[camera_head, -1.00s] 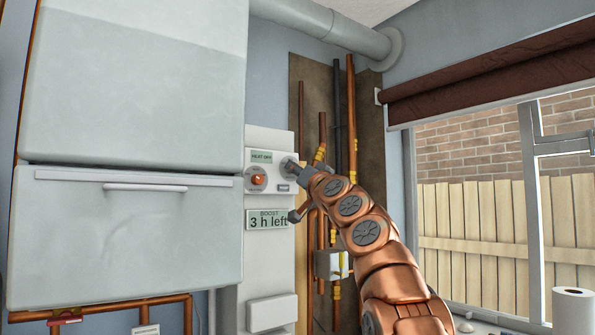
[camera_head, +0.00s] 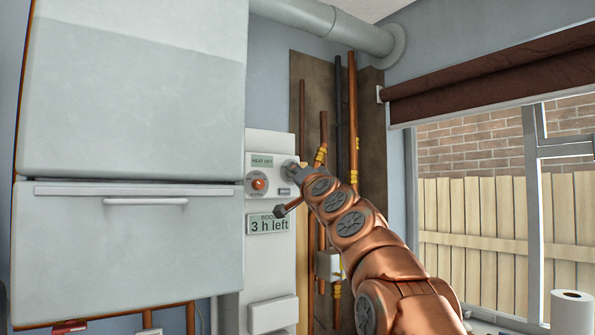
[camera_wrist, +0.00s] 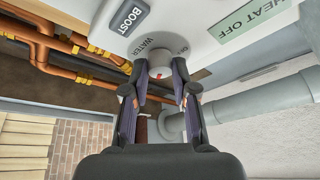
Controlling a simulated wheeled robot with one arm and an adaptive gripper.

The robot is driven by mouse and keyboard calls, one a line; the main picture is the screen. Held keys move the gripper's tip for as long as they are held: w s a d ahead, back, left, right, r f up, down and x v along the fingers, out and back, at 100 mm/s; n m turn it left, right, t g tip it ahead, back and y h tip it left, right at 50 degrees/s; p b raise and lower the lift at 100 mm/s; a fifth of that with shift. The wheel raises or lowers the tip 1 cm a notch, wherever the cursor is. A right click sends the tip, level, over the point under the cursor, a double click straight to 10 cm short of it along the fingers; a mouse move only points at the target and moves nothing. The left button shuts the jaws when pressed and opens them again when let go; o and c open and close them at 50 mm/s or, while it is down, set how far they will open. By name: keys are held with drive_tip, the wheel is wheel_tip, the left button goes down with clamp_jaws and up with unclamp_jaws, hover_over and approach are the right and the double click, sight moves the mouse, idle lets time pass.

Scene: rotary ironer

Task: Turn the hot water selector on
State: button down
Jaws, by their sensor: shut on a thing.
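The hot water selector is a small pale round knob (camera_wrist: 161,72) with a red mark, set in the white control panel beside the lettering "WATER". In the wrist view, my gripper (camera_wrist: 160,78) has a fingertip on each side of the knob and is shut on it. The lettering around it is partly hidden, so its setting cannot be read for sure. In the head view, my gripper (camera_head: 291,168) reaches the upper right of the white panel (camera_head: 270,285) and hides most of the knob.
A "HEAT OFF" display (camera_head: 262,160), an orange-centred dial (camera_head: 258,184) and a "3 h left" display (camera_head: 268,224) are on the panel. A large white cabinet (camera_head: 130,245) stands left. Copper pipes (camera_head: 353,110) run close on the right, with the window beyond.

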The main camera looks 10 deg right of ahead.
idle(0.4)
drive_tip(key=c, duration=0.9)
unclamp_jaws()
drive_tip(key=shift+s, duration=0.1)
drive_tip(key=shift+v, duration=5.95)
